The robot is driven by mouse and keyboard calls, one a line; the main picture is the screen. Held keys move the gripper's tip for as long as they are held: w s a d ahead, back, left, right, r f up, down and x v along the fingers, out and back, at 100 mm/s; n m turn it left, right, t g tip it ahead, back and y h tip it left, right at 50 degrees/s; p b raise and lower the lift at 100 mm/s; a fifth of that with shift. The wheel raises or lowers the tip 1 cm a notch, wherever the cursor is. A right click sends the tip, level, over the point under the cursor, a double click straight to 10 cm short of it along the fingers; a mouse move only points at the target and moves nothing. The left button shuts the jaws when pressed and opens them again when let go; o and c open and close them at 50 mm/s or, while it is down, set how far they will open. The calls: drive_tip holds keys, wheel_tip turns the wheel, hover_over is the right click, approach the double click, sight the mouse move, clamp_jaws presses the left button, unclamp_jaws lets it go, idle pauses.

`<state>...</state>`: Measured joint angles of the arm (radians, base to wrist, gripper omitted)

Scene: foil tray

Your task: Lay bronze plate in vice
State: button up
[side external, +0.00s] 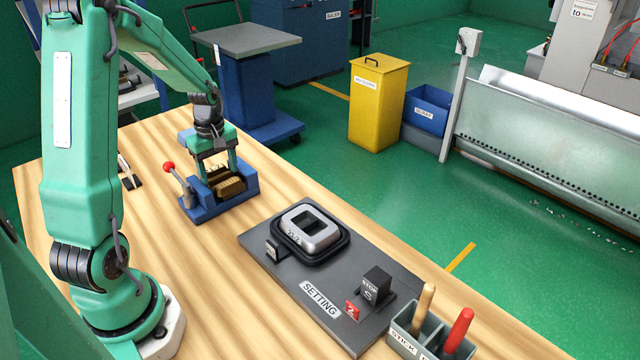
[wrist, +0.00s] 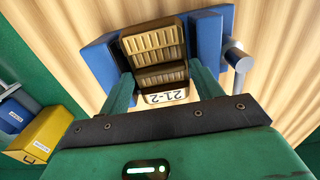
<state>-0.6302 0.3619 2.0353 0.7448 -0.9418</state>
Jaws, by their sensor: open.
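The blue vice (side external: 205,211) stands on the wooden table, with a red-knobbed lever at its left. It also shows in the wrist view (wrist: 213,35). Bronze, ribbed pieces (side external: 231,187) sit between its walls. The wrist view shows two ribbed bronze faces (wrist: 152,40) and a pale edge marked 21-2 (wrist: 165,97). I cannot tell clearly which part is the bronze plate and which are vice jaws. My gripper (side external: 217,170) is directly above the vice, pointing down. Its fingers are open, one on each side of the bronze pieces; contact is unclear.
A dark setting board (side external: 335,330) at the right carries a black-rimmed tray with a silver frame (side external: 331,232), a black STOP block (side external: 375,284) and a red tag. A grey holder (side external: 405,341) with handled tools stands at the front right. Bare table lies left of the board.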

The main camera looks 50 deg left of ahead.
sight(220, 176)
drive_tip(key=shift+r, duration=0.2)
drive_tip(key=shift+r, duration=2)
drive_tip(key=o, duration=0.6)
drive_tip(key=shift+c, duration=0.2)
drive_tip(key=shift+r, duration=0.2)
drive_tip(key=shift+r, duration=1.85)
